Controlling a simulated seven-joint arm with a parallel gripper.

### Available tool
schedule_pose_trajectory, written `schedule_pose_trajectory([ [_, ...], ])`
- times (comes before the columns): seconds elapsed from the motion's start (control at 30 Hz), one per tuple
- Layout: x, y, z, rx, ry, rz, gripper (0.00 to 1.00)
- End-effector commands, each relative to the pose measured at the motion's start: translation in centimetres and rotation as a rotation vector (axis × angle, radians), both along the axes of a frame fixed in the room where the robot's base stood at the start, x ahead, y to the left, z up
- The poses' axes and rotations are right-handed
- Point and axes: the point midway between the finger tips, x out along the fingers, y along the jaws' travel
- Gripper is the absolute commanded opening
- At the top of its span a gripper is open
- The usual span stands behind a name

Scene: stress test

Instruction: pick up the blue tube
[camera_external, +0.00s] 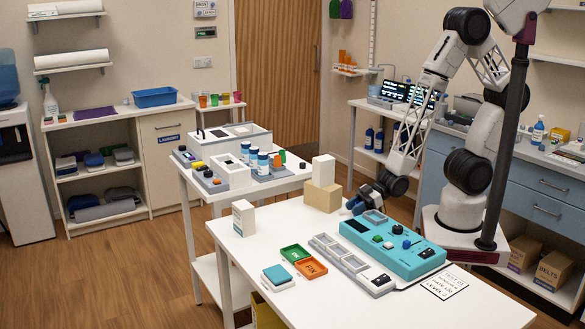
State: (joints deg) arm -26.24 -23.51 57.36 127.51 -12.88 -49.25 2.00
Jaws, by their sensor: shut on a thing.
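My gripper (362,200) is low over the white table, at the far left corner of a teal device (425,250). It is small and dark in this view, and its fingers are hard to make out. It is shut on a small blue piece (354,206) at its tips, which looks like the blue tube. The fingers hide part of it, and I cannot tell whether it touches the device or table.
A tan block with a white block (323,168) on top stands left of my gripper. The teal device carries knobs and buttons. The table's front right is mostly clear.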

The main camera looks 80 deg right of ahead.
Motion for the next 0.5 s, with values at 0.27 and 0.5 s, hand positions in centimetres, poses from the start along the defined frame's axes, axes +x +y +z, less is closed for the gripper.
schedule_pose_trajectory([
  [0.27,0.1,0.0,1.3,0.001,-0.003,0.000,0.10],
  [0.5,-0.4,-0.2,3.7,0.000,-0.001,0.000,0.10],
])
